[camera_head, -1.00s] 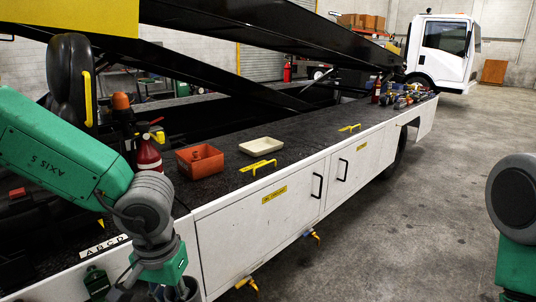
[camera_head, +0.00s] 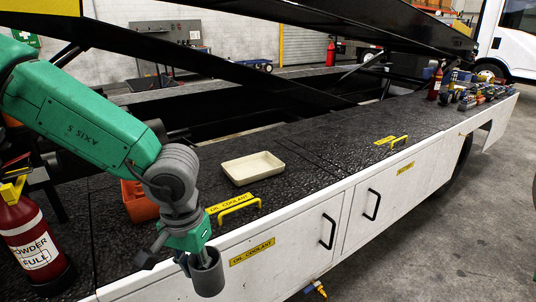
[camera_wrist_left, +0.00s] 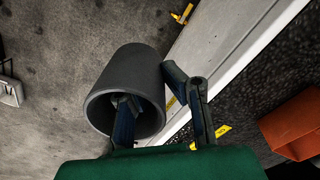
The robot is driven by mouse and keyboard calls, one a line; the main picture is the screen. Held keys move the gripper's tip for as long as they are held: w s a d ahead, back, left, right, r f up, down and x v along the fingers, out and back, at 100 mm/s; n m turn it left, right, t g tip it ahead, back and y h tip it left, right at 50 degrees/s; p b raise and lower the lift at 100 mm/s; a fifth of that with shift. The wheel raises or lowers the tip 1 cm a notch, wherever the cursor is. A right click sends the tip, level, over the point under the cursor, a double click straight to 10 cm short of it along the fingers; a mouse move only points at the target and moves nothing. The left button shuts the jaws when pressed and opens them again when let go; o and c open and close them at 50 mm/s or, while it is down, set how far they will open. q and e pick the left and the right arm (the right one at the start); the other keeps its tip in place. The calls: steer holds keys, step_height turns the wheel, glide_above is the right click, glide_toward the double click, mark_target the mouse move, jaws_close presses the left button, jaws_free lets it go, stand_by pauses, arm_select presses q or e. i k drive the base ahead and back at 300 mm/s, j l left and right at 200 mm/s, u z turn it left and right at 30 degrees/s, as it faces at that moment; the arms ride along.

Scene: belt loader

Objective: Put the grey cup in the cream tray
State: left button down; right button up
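The grey cup (camera_head: 207,274) hangs from my left gripper (camera_head: 192,258), in front of the loader's white side panel. In the left wrist view one finger is inside the cup (camera_wrist_left: 130,82) and the other is outside, so the gripper (camera_wrist_left: 160,115) is shut on its wall. The cup's mouth faces the gripper. The shallow cream tray (camera_head: 253,168) lies on the black deck, right of and beyond the cup. It looks empty and stands apart from the cup. My right gripper is out of view.
An orange bin (camera_head: 138,203) is partly hidden behind my left arm; it also shows in the left wrist view (camera_wrist_left: 292,125). A yellow handle (camera_head: 240,205) stands between the tray and deck edge. A red extinguisher (camera_head: 30,238) is at left.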

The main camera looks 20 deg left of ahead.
mark_target(243, 173)
steer(key=i+u, duration=0.15)
steer(key=i, duration=0.4)
steer(key=i+l+u, duration=0.1)
steer(key=i, duration=0.45)
steer(key=i+l+u, duration=0.15)
steer(key=i, duration=0.4)
steer(key=l, duration=0.1)
